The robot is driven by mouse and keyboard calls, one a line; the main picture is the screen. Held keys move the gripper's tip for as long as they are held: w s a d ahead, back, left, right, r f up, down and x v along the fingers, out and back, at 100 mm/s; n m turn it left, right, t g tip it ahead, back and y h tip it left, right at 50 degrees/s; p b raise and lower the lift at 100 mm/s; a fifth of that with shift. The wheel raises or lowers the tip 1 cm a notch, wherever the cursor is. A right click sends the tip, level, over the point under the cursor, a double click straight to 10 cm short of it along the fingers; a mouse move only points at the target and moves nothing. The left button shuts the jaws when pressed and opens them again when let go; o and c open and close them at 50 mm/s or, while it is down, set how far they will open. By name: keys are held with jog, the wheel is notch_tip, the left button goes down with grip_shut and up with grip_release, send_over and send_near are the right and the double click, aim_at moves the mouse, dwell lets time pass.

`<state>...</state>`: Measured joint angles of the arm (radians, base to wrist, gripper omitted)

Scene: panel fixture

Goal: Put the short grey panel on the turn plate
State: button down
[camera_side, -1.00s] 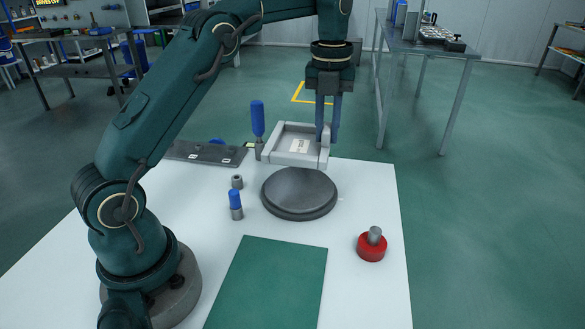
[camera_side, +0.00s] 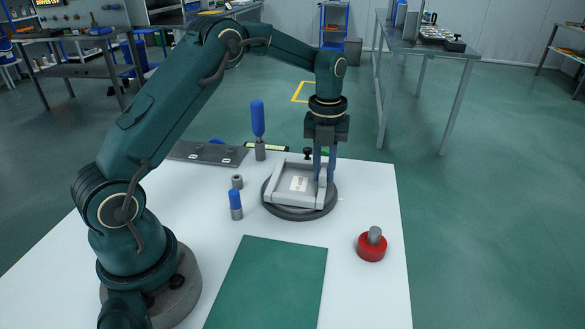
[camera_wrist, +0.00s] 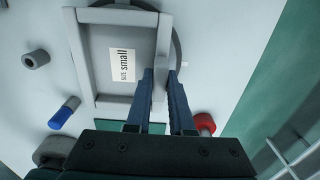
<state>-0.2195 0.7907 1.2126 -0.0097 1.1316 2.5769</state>
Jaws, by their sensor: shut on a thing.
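The short grey panel (camera_side: 296,184) is a shallow tray-like frame with raised edges and a white label; in the wrist view (camera_wrist: 104,68) the label reads "size small". It is over the round dark turn plate (camera_side: 300,213), whose rim shows around it in both views. I cannot tell whether the panel touches the plate or is just above it. My gripper (camera_side: 325,180) points down and is shut on the panel's right edge. In the wrist view the two blue fingers (camera_wrist: 160,80) straddle that edge wall.
A red round base with a grey knob (camera_side: 372,246) stands right of the plate. A dark rail (camera_side: 200,152) lies behind; a green mat (camera_side: 268,285) lies in front.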

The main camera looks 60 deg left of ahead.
jog(key=shift+f, duration=0.15)
jog(key=c, duration=0.8)
grip_release()
jog(key=s+d+r+n+t, duration=0.1)
jog(key=s+r+n, duration=0.15)
jog(key=r, duration=0.55)
jog(key=s+d+r+n, duration=0.1)
jog(key=r+n, duration=0.3)
jog(key=r, duration=0.4)
jog(key=s+d+f+n+t, duration=0.2)
jog(key=s+d+n, duration=0.1)
jog(key=s+n, duration=0.5)
jog(key=s+d+f+n+t, duration=0.2)
jog(key=s+d+n, duration=0.1)
jog(key=s+n, duration=0.6)
jog(key=n, duration=0.3)
jog(key=shift+f, duration=0.25)
